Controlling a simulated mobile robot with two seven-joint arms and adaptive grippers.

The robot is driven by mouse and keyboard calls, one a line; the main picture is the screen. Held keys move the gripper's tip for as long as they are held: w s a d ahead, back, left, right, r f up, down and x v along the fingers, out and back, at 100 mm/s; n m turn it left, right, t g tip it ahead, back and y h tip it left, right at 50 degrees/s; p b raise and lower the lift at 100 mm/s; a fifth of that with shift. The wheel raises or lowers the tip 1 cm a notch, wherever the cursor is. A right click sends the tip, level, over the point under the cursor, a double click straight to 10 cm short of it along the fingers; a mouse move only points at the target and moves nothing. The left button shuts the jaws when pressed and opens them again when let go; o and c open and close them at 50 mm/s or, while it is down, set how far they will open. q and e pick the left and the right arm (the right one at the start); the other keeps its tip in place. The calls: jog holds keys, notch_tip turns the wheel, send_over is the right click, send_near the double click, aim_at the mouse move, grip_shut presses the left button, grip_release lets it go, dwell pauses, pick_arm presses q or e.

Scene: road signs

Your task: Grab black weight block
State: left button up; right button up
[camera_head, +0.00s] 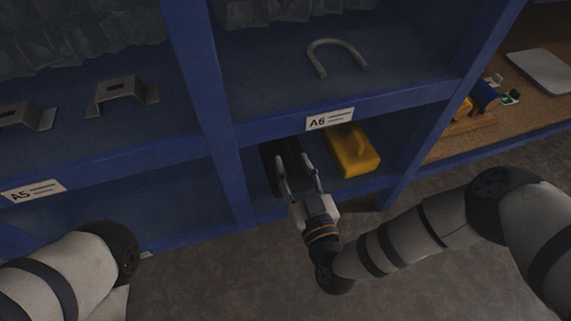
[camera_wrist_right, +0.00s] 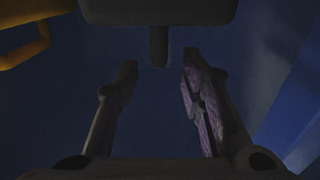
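The black weight block (camera_head: 286,152) is a dark shape in the lower compartment under the A6 label, partly hidden by the shelf edge and my gripper. My right gripper (camera_head: 298,172) is open in front of it, fingers pointing into the compartment. In the right wrist view, the dark block (camera_wrist_right: 158,12) shows at the top with a short post-like part below it. The two fingers of my right gripper (camera_wrist_right: 160,68) stand apart on either side of that part, with nothing clearly held. My left gripper is out of view; only its arm shows at the lower left.
A yellow weight block (camera_head: 352,152) sits right of the black one; its handle (camera_wrist_right: 22,42) shows in the wrist view. Blue shelf posts (camera_head: 232,180) and the shelf edge with the A6 label (camera_head: 330,119) bound the compartment. A grey U-shaped piece (camera_head: 338,52) lies above.

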aim_at(291, 161)
jog(key=x, duration=0.1)
jog(key=b+x, duration=0.1)
jog(key=x, duration=0.1)
jog(key=b+x, duration=0.1)
jog(key=shift+w+f, duration=0.2)
jog(key=shift+f, duration=0.05)
grip_shut()
jog(key=shift+r, duration=0.15)
